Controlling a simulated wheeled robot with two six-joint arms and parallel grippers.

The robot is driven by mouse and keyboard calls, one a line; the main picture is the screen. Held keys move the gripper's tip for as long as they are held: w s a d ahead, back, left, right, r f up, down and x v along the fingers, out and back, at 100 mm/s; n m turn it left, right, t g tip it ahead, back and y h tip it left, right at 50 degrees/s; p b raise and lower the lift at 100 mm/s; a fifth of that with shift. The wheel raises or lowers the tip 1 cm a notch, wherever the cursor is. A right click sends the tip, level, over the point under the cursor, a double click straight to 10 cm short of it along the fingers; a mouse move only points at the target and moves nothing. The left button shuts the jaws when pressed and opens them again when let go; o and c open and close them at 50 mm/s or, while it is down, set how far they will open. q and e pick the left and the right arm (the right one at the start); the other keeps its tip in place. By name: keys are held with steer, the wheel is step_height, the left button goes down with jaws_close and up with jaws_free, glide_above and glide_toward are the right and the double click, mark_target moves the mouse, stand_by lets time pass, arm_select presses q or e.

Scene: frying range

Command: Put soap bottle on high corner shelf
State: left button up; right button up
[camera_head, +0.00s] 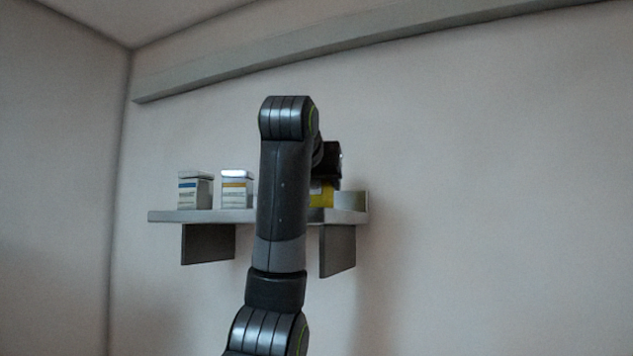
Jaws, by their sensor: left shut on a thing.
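The high shelf (240,216) is a grey board on two brackets, fixed to the wall. My left arm rises in front of it and hides its middle. My left gripper (331,170) shows only as a dark part behind the arm, above the shelf's right part; its fingertips are hard to make out. It is shut on the soap bottle (321,194), of which only a yellow piece shows just below the gripper, at shelf level. The rest of the bottle is hidden by the arm. I cannot tell whether the bottle touches the shelf. My right gripper is not in view.
Two small labelled boxes stand on the shelf's left part, one with a blue band (194,190) and one with a yellow band (236,190). A long grey beam (330,45) runs along the wall above.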

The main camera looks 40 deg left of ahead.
arm_select(q)
steer(key=shift+a, duration=0.1)
steer(key=shift+s, duration=0.1)
steer(key=shift+f, duration=0.1)
steer(key=o, duration=1.2)
